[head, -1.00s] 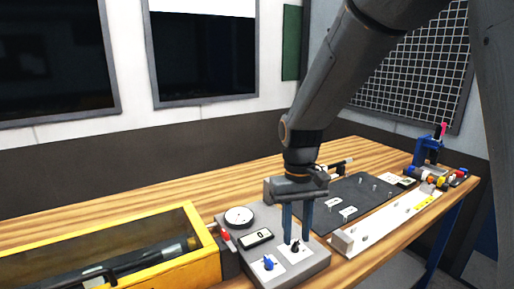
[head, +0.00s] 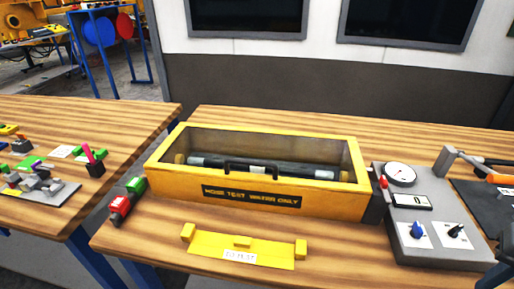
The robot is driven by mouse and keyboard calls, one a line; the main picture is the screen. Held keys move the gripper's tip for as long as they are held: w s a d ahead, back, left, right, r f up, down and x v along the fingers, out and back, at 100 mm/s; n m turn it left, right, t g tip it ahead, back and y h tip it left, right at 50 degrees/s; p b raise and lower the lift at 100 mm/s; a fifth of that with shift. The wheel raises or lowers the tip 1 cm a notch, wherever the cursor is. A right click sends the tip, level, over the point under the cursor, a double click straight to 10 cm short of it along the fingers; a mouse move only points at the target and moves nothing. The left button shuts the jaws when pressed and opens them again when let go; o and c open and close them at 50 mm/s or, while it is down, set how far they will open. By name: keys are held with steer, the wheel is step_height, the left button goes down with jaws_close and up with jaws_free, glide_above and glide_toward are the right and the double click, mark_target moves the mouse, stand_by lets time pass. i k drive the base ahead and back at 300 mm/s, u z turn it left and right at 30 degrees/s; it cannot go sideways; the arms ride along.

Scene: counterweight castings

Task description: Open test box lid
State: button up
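The test box (head: 315,207) is a long yellow box with a "HOSE TEST WATER ONLY" label, standing on the wooden bench. Its top is a yellow-framed lid (head: 270,131) that looks down, with a see-through pane. A black handle (head: 250,166) sits near the front edge of the top. A dark hose (head: 215,161) with brass-coloured ends lies inside, seen through the top. My gripper is out of this view.
A grey control panel (head: 437,247) with a gauge (head: 400,174) and two knobs stands against the box's right end. A yellow bracket (head: 240,249) lies in front. Red (head: 119,206) and green (head: 134,185) parts sit at the left. A second bench (head: 90,115) is farther left.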

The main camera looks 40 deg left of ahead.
mark_target(363, 186)
steer(key=u, duration=1.8)
steer(key=k, duration=0.5)
steer(key=z, duration=0.75)
steer(key=i, duration=0.55)
steer(key=u, duration=0.6)
